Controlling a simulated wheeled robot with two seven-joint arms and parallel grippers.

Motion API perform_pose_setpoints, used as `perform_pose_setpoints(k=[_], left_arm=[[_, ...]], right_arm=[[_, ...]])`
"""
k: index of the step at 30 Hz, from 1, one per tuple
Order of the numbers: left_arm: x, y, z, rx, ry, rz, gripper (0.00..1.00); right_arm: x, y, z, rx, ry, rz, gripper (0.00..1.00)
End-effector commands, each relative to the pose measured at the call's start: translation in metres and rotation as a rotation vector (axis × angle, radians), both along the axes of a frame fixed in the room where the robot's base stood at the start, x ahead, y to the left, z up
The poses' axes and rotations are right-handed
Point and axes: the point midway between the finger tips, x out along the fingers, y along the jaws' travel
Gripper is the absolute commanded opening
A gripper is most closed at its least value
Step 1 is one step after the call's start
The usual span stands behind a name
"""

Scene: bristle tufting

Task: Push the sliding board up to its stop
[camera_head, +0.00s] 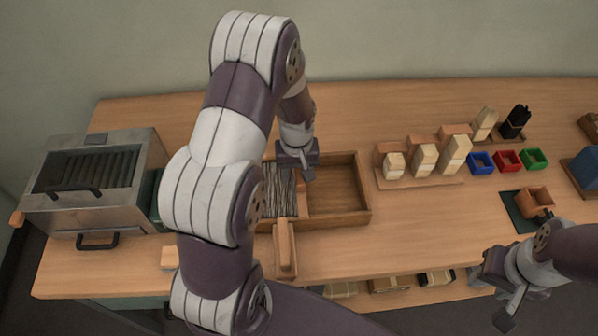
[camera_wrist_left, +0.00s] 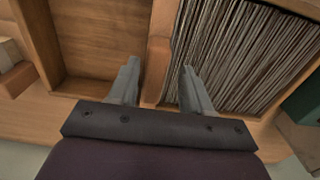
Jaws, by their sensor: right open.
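The sliding board (camera_head: 302,203) is a wooden divider standing in a shallow wooden tray (camera_head: 345,218). It also shows in the left wrist view (camera_wrist_left: 156,62). Dark grey bristles (camera_head: 275,192) fill the tray on one side of it, and the other compartment is empty. My left gripper (camera_head: 297,172) is over the far part of the tray near the board. In the left wrist view its fingers (camera_wrist_left: 160,68) are apart, one on each side of the board's line; whether they touch it I cannot tell. My right gripper (camera_head: 503,292) is open and empty off the table's front edge.
A metal box with black handles (camera_head: 90,190) stands at the left. Wooden blocks on a stand (camera_head: 424,160) and blue, red and green small bins (camera_head: 508,160) are at the right. A wooden bar (camera_head: 285,250) lies at the tray's front.

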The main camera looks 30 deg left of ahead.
Motion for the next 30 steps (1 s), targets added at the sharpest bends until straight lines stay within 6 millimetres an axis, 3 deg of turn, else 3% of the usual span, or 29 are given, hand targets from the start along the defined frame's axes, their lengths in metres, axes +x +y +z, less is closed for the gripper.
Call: perform_pose_setpoints(k=[7, 15, 21, 30], left_arm=[[0.000, 0.000, 0.009, 0.000, -0.001, 0.000, 0.49], [0.000, 0.001, 0.080, 0.000, -0.006, 0.001, 0.49], [-0.001, 0.002, 0.117, -0.001, -0.003, 0.001, 0.49], [-0.002, 0.002, 0.127, -0.002, 0.000, 0.001, 0.49]], right_arm=[[0.000, 0.000, 0.000, 0.000, 0.000, 0.000, 0.43], [0.000, 0.000, -0.002, 0.000, 0.000, 0.000, 0.43], [0.000, 0.000, -0.002, 0.000, 0.000, 0.000, 0.43], [0.000, 0.000, -0.002, 0.000, 0.000, 0.000, 0.43]])
